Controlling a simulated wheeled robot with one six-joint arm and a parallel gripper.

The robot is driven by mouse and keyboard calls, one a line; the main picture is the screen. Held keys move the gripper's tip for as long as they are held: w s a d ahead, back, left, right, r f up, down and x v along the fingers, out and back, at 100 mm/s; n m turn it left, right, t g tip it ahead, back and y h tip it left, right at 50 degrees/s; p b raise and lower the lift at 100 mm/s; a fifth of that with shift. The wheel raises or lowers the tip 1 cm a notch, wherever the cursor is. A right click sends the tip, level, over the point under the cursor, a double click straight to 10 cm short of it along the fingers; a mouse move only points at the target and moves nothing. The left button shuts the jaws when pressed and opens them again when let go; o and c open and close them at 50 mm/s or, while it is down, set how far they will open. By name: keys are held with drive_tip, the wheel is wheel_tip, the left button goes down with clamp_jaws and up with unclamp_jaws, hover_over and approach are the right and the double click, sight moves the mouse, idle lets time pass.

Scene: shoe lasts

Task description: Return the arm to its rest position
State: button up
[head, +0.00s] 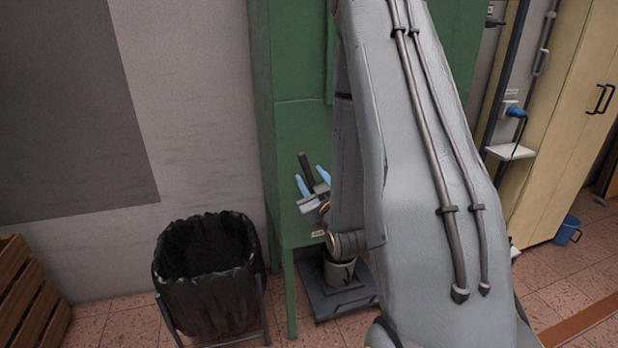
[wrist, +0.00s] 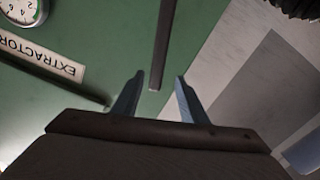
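My gripper (head: 313,181) shows in the head view left of my grey arm, in front of the green cabinet. Its two light blue fingers stand apart. In the wrist view my gripper (wrist: 155,92) also shows its fingers spread, with nothing clasped between the tips. A dark bar (wrist: 162,42) lies beyond the fingertips there, in line with the gap. I cannot tell how far it is from them. My arm fills the middle of the head view and hides part of the cabinet.
The green cabinet (head: 301,130) stands close behind my gripper. The wrist view shows its upside-down EXTRACTOR label (wrist: 40,57) and a round gauge (wrist: 22,8). A bin with a black liner (head: 208,270) stands at lower left, near a wooden crate (head: 28,295). A yellow cupboard (head: 560,125) and blue bucket (head: 567,230) are right.

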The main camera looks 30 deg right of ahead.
drive_tip(key=s+a+f+g+y, duration=0.35)
drive_tip(key=a+f+g, duration=0.25)
drive_tip(key=a+g, duration=0.35)
drive_tip(key=s+a+r+g, duration=0.1)
drive_tip(key=s+a+g, duration=0.2)
drive_tip(key=s, duration=0.6)
drive_tip(key=s+a+r+m+g, duration=0.1)
drive_tip(key=s+a+g, duration=0.3)
drive_tip(key=s, duration=0.5)
drive_tip(key=shift+s+a, duration=0.15)
drive_tip(key=shift+a, duration=0.4)
